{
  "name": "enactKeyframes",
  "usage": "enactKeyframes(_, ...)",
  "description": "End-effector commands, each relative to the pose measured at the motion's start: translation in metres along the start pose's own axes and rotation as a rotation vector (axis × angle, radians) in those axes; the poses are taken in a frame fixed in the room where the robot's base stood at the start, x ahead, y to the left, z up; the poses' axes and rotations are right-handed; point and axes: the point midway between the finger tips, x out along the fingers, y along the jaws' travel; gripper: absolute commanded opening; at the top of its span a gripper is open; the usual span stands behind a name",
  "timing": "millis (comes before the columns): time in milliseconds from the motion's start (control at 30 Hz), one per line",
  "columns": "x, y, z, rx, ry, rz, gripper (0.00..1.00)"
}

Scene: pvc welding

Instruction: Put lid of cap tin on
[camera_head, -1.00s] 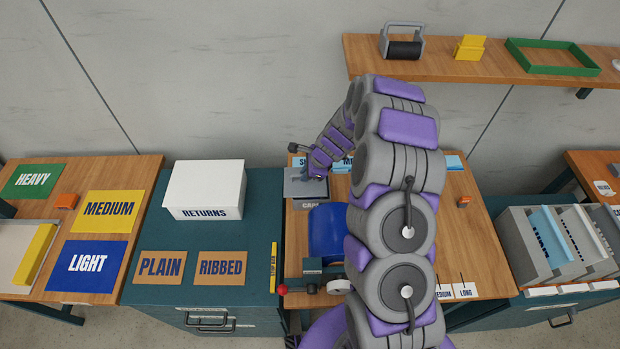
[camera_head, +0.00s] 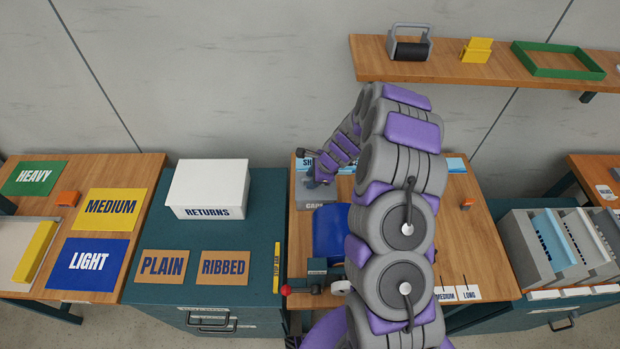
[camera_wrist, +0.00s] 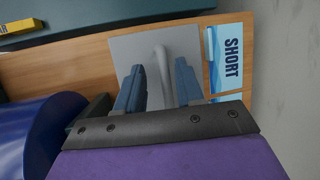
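The grey cap tin (camera_head: 316,204), with a "CAPS" label on its front, stands on the wooden bench. In the wrist view a flat grey lid (camera_wrist: 132,52) with a pale upright handle (camera_wrist: 163,68) lies under my gripper (camera_wrist: 160,88). The lid seems to lie on top of the tin, though its seating at the edges is hidden. The two blue-grey fingers stand on either side of the handle, with narrow gaps showing. In the head view my gripper (camera_head: 318,172) is just above the tin, and my arm hides part of the bench.
A blue rounded object (camera_head: 330,232) stands in front of the tin. Blue label cards, one marked "SHORT" (camera_wrist: 230,57), lie behind it near the wall. The white "RETURNS" box (camera_head: 208,188) is on the cabinet to the left. A shelf (camera_head: 470,70) hangs above right.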

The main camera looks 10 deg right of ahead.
Motion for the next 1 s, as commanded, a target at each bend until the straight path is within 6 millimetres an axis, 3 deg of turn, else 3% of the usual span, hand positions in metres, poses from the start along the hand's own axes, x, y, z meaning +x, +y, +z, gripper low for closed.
enactKeyframes(167,-0.029,-0.003,-0.007,0.005,-0.004,-0.006,0.37)
enactKeyframes(500,-0.089,0.0,0.007,-0.001,0.011,-0.007,0.37)
enactKeyframes(700,-0.111,-0.001,0.004,0.002,0.006,-0.005,0.37)
enactKeyframes(900,-0.119,-0.002,-0.003,-0.001,-0.001,-0.003,0.37)
enactKeyframes(1000,-0.125,0.002,0.003,-0.033,-0.006,0.003,0.37)
